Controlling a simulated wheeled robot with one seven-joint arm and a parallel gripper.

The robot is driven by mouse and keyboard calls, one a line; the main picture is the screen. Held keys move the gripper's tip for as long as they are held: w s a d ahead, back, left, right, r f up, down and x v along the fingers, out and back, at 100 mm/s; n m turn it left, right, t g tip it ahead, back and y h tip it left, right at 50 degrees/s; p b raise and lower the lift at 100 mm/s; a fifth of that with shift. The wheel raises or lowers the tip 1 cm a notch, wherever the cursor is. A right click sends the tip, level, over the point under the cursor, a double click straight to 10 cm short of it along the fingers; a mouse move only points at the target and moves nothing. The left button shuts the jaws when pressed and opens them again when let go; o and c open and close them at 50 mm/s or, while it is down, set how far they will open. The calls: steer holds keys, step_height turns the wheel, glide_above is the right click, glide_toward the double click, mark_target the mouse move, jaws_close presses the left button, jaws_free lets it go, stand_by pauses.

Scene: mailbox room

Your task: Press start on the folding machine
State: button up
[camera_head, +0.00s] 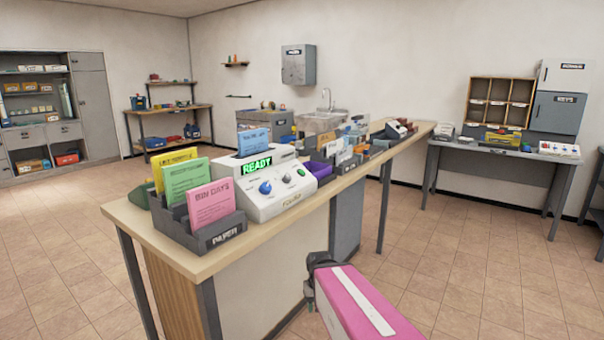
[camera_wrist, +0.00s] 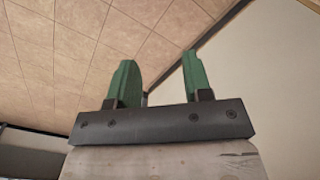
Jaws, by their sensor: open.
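The folding machine (camera_head: 270,208) is a white box with a sloped front on the near part of the long counter. Its green display (camera_head: 257,165) reads READY, and a blue sheet (camera_head: 253,142) stands in its top. A blue round control (camera_head: 265,187) and smaller controls (camera_head: 292,176) sit on its face; I cannot read which is start. My gripper shows in the wrist view (camera_wrist: 158,78), its two green fingers apart with nothing between them. In the head view my pink arm is at bottom centre, right of the counter and apart from the machine; the fingers are not clearly visible there.
A grey paper rack (camera_head: 200,232) with several coloured sheets stands left of the machine. A purple tray (camera_head: 320,170) and card holders (camera_head: 345,158) stand to its right. The counter (camera_head: 170,252) has a bare near edge. The tiled floor (camera_head: 450,270) to the right is clear.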

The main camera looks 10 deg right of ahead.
jaws_close()
stand_by(1.5)
